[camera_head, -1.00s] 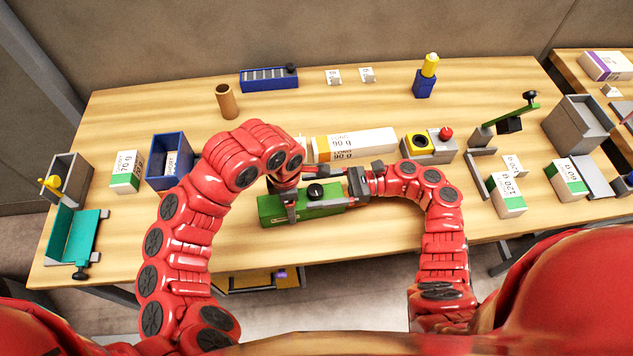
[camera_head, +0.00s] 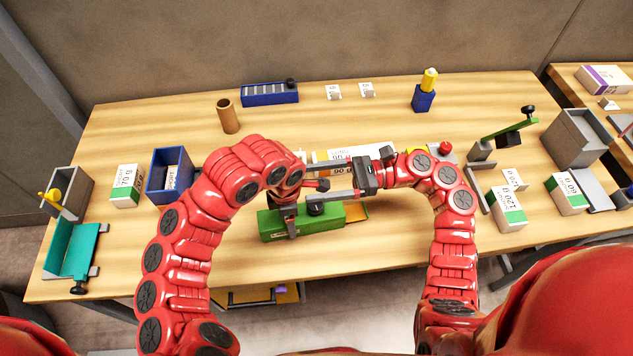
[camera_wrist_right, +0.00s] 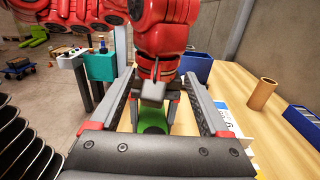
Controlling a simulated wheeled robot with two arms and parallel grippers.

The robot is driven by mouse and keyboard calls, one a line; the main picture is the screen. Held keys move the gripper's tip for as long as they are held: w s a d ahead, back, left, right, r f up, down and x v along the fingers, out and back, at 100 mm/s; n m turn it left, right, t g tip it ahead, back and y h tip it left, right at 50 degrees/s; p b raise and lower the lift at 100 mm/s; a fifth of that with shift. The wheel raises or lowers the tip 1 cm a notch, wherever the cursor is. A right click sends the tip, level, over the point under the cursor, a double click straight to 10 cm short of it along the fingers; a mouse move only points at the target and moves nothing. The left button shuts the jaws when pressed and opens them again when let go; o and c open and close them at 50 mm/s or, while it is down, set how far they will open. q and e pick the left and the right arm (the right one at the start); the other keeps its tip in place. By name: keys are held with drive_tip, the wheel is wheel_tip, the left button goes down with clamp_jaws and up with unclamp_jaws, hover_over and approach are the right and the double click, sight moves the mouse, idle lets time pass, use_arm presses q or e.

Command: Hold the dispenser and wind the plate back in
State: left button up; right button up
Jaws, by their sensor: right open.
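The green dispenser (camera_head: 272,228) lies near the table's front edge, with a black knob (camera_head: 316,208) on top. A strip of orange-brown plate (camera_head: 357,212) shows at its right end. My left gripper (camera_head: 291,222) is over the left part of the dispenser, one finger down its front face; the other finger is hidden, so I cannot tell its grip. My right gripper (camera_head: 318,188) is open and empty, its fingers pointing left above the dispenser, beside the knob. In the right wrist view, green dispenser (camera_wrist_right: 155,118) shows between the spread fingers.
A long white box (camera_head: 330,156) stands behind my right gripper. A blue bin (camera_head: 168,180) and a brown cup (camera_head: 228,117) are left, a teal holder (camera_head: 70,250) far left. Bare tabletop lies left of the dispenser.

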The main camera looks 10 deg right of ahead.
drive_tip(key=w+d+r+n+t+h, duration=0.3)
drive_tip(key=d+r+t, duration=0.25)
drive_tip(key=d, duration=0.35)
drive_tip(key=w+d+r+n+t+h, duration=0.3)
drive_tip(key=d+r+n+t, duration=0.1)
drive_tip(key=d+t, duration=0.35)
drive_tip(key=w+d+r+n+t+h, duration=0.3)
drive_tip(key=d+r+t, duration=0.25)
drive_tip(key=d, duration=0.35)
drive_tip(key=s+d+f+n+h, duration=0.2)
drive_tip(key=d+f+n+h, duration=0.3)
drive_tip(key=d+f+h, duration=0.85)
drive_tip(key=s+a+r+n+t, duration=0.3)
drive_tip(key=s+n, duration=0.4)
drive_tip(key=n, duration=1)
drive_tip(key=n+g+y, duration=0.7)
drive_tip(key=n+y, duration=0.9)
drive_tip(key=n, duration=1.3)
approach(321, 210)
drive_tip(key=shift+d+r+t+h, duration=0.1)
drive_tip(key=shift+t+h, duration=0.15)
drive_tip(key=shift+s+a+f, duration=0.1)
drive_tip(key=shift+a+f, duration=0.1)
drive_tip(key=shift+a, duration=0.25)
drive_tip(key=x, duration=1.1)
drive_tip(key=shift+w+f, duration=0.15)
drive_tip(key=shift+w, duration=0.2)
